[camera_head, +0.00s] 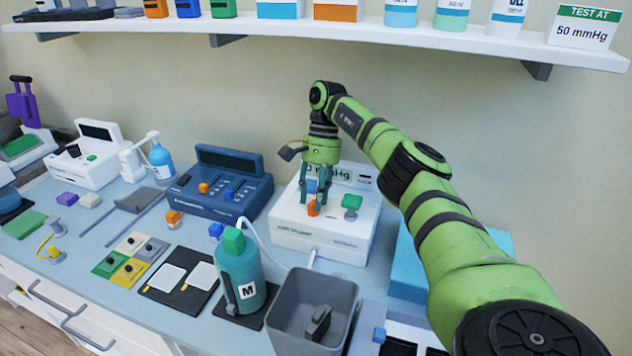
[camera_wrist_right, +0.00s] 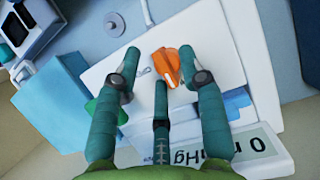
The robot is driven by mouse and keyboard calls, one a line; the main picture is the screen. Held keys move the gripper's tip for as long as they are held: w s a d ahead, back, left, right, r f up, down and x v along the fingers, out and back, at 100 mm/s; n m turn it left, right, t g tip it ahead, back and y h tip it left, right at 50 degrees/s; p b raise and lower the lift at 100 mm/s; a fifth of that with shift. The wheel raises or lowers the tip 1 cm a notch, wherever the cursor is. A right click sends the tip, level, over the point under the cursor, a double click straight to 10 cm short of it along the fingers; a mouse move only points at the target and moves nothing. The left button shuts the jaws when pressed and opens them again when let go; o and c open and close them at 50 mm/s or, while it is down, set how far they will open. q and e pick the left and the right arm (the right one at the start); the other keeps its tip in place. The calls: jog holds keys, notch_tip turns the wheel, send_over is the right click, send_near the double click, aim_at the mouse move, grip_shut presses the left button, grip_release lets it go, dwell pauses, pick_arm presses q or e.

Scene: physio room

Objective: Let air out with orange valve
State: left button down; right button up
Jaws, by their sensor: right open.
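The orange valve (camera_head: 313,208) sits on top of a white box-shaped device (camera_head: 300,228). In the wrist view the orange valve (camera_wrist_right: 167,66) lies between and just beyond my open fingertips, with no visible grip on it. My right gripper (camera_head: 315,195) points down over the device, its fingers around the valve area; the wrist view shows the same gripper (camera_wrist_right: 162,75) open. A green knob (camera_head: 351,202) stands right of the valve. A display (camera_wrist_right: 215,150) on the device reads 0 mmHg, partly hidden by my gripper. My left gripper is not in view.
A teal bottle (camera_head: 241,272) marked M and a grey open bin (camera_head: 312,300) stand in front of the device. A dark blue device (camera_head: 222,180) is to its left, a light blue box (camera_head: 408,268) to its right. A shelf (camera_head: 440,40) runs above; its sign (camera_head: 584,27) reads TEST AT 50 mmHg.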

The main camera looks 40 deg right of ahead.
notch_tip(320, 180, up, 9)
dwell(0.5)
dwell(0.6)
